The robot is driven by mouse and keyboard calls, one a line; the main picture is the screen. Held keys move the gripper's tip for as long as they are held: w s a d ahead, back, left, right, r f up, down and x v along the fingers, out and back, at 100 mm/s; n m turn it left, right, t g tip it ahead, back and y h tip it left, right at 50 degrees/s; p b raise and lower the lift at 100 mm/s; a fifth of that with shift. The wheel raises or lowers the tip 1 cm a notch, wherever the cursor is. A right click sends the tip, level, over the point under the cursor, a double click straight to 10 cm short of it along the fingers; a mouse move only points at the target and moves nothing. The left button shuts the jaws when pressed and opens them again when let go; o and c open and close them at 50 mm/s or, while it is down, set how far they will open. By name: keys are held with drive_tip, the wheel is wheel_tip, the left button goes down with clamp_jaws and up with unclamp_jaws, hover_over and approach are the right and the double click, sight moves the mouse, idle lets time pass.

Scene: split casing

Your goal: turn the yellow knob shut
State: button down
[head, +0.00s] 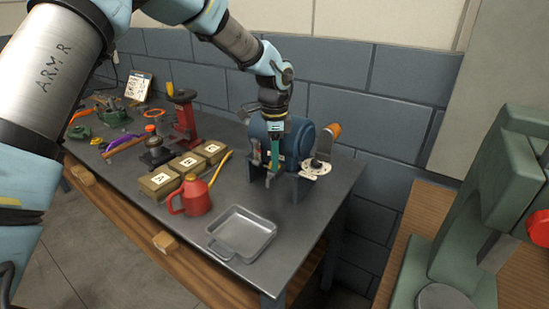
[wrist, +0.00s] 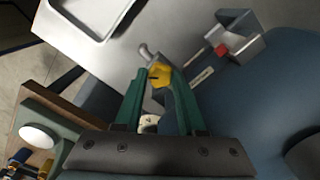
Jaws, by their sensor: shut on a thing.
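The yellow knob (wrist: 160,76) shows in the wrist view between the tips of my green fingers, with a dark slot or mark on its face. My gripper (wrist: 157,80) is shut on it, one finger at each side. In the head view my gripper (head: 275,160) points down at the near side of the blue casing (head: 296,138); I cannot make out the knob there. The casing's blue surface (wrist: 245,110) fills the right of the wrist view. A grey bracket with a red piece (wrist: 221,50) stands beyond the knob.
A metal tray (head: 242,234) lies at the bench front, left of the casing. A red oil can (head: 191,197) and several labelled boxes (head: 186,163) stand further left. A green machine (head: 500,190) stands at the right, on another bench. A wall runs behind.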

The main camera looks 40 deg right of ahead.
drive_tip(key=c, duration=0.5)
unclamp_jaws()
